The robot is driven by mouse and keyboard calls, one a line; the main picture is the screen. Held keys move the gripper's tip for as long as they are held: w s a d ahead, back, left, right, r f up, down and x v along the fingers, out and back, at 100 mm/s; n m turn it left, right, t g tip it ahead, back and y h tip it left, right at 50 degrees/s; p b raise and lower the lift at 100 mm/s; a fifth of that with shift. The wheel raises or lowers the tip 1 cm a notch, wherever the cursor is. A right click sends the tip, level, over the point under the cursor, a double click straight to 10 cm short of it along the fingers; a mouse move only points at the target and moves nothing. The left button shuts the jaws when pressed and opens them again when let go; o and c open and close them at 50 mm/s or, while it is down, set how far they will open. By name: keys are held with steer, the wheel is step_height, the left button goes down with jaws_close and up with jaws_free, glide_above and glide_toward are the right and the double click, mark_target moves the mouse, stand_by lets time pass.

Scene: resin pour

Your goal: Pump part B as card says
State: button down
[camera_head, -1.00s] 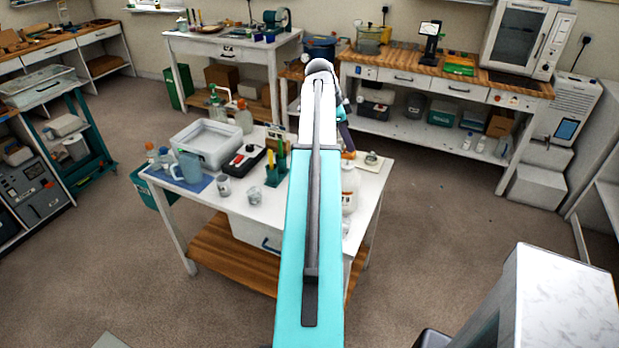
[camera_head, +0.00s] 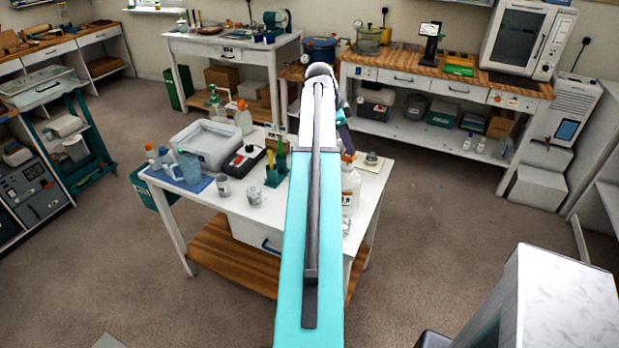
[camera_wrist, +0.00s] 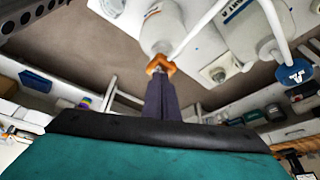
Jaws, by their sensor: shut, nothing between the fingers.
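My gripper (camera_wrist: 159,82) is shut, with its dark fingers together and nothing between them. Its tips are at the orange pump head of a white bottle (camera_wrist: 161,27) in the wrist view; contact or a small gap cannot be told. In the head view this labelled white bottle (camera_head: 350,190) stands at the right side of the white table, partly behind my arm. A second labelled bottle (camera_wrist: 238,22) with a blue pump head (camera_wrist: 294,74) shows to its right in the wrist view. The head view does not show it clearly. I cannot make out a readable card.
The white table (camera_head: 300,222) also bears a clear-lidded box (camera_head: 207,143), a blue jug (camera_head: 187,167), cups, a black device with a red switch (camera_head: 244,160) and a green tool holder (camera_head: 277,170). A small metal-looking item (camera_head: 371,159) is near the bottle. Carpet is free around the table.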

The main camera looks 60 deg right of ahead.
steer(key=shift+r+p, duration=0.7)
steer(key=shift+r, duration=0.7)
step_height(320, 180, up, 6)
steer(key=p, duration=0.3)
stand_by(0.4)
